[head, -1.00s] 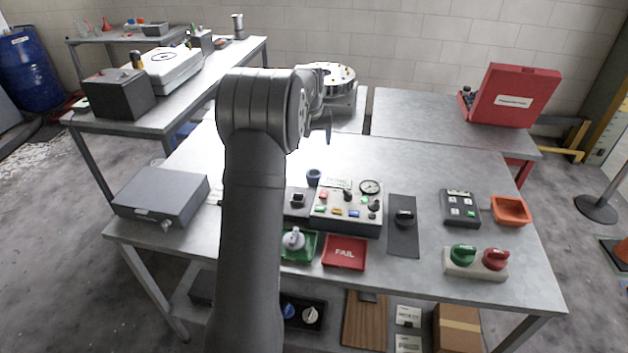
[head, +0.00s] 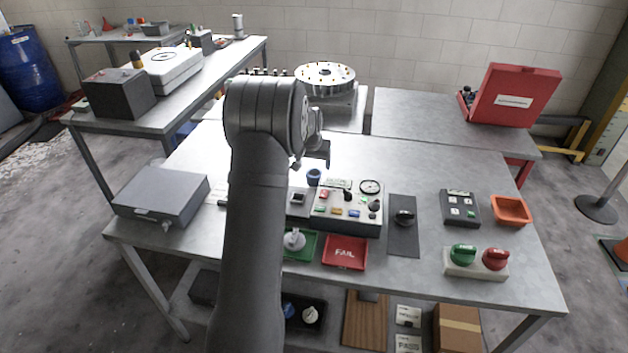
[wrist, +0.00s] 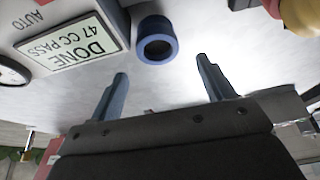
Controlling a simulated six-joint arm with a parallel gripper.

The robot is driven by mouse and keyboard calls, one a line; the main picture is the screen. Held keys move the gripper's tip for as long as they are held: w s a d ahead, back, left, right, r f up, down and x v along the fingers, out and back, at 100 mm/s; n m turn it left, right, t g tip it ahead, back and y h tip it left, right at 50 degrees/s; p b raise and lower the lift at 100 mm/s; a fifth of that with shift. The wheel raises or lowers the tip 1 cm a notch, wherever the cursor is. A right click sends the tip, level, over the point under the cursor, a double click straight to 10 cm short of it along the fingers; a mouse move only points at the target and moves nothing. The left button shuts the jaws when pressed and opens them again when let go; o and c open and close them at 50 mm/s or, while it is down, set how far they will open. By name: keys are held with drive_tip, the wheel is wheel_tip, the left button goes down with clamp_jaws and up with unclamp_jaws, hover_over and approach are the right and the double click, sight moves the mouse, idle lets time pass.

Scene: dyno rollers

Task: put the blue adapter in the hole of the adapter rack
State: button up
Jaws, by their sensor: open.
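The blue adapter (head: 313,177), a short blue ring with a dark hollow centre, stands on the table just behind the tester panel. In the wrist view the blue adapter (wrist: 157,55) lies just beyond the fingertips, roughly between them, with clear space to both. My gripper (wrist: 162,66) is open and empty. In the head view my gripper (head: 317,164) hangs close above and behind the adapter, partly hidden by my arm. I cannot pick out the adapter rack with certainty; a row of small dark upright pieces (head: 263,71) shows at the back, partly behind my arm.
The tester panel (head: 347,208) stands close in front of the adapter; its display reads DONE, 47 CC PASS. A round silver turntable (head: 325,78) stands behind. Green and red trays, the red one marked FAIL (head: 345,252), lie in front. The table's back right is clear.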

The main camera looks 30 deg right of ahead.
sight(314, 174)
drive_tip(key=shift+s+a+x, duration=0.15)
drive_tip(key=shift+x, duration=1.3)
drive_tip(key=shift+s+a+x, duration=0.15)
drive_tip(key=shift+x, duration=1.3)
drive_tip(key=shift+f, duration=0.1)
drive_tip(key=c, duration=1.1)
